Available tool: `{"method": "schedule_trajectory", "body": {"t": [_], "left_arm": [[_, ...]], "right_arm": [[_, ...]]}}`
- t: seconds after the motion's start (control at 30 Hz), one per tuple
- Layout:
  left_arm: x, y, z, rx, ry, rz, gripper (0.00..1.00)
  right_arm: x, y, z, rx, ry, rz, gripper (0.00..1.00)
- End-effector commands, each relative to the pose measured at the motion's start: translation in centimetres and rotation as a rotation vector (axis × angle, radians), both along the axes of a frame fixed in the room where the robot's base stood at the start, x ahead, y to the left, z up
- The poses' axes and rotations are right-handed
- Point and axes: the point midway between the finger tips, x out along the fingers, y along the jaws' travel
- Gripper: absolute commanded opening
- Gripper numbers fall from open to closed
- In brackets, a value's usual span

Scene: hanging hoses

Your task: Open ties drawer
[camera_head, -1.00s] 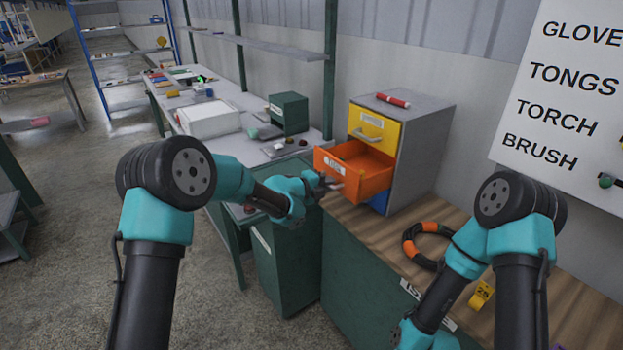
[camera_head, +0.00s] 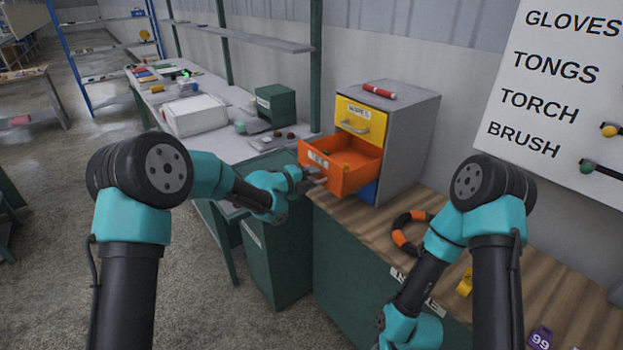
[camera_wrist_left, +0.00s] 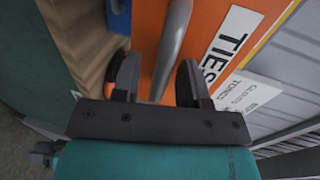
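The orange ties drawer (camera_head: 343,178) stands pulled out of a grey cabinet, its inside showing in the head view. In the left wrist view its orange front (camera_wrist_left: 212,25) carries a white label reading TIES (camera_wrist_left: 228,45). A grey bar handle (camera_wrist_left: 174,42) runs along that front. My left gripper (camera_wrist_left: 158,82) is at the handle with its fingers apart. The bar lies between them, with gaps showing at its sides. In the head view my left gripper (camera_head: 318,181) is small beside the drawer front. My right gripper is outside the frames.
Above is a closed yellow drawer (camera_head: 362,121); a blue one (camera_head: 368,193) is below. A red cylinder (camera_head: 379,90) lies on the grey cabinet (camera_head: 412,140). An orange-black hose ring (camera_head: 402,240) lies on the wooden bench top (camera_head: 558,290).

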Motion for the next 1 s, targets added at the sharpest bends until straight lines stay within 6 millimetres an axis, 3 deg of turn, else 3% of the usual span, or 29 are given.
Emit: {"method": "schedule_trajectory", "body": {"t": [0.17,0.37,1.0], "left_arm": [[-0.1,0.3,0.1,0.0,0.0,0.001,0.39],[-1.1,1.9,0.5,0.0,0.002,0.002,0.39],[-7.6,11.7,3.0,-0.001,0.0,0.003,0.39]], "right_arm": [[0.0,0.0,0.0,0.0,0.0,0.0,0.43],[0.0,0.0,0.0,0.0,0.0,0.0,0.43],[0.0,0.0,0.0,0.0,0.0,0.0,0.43]]}}
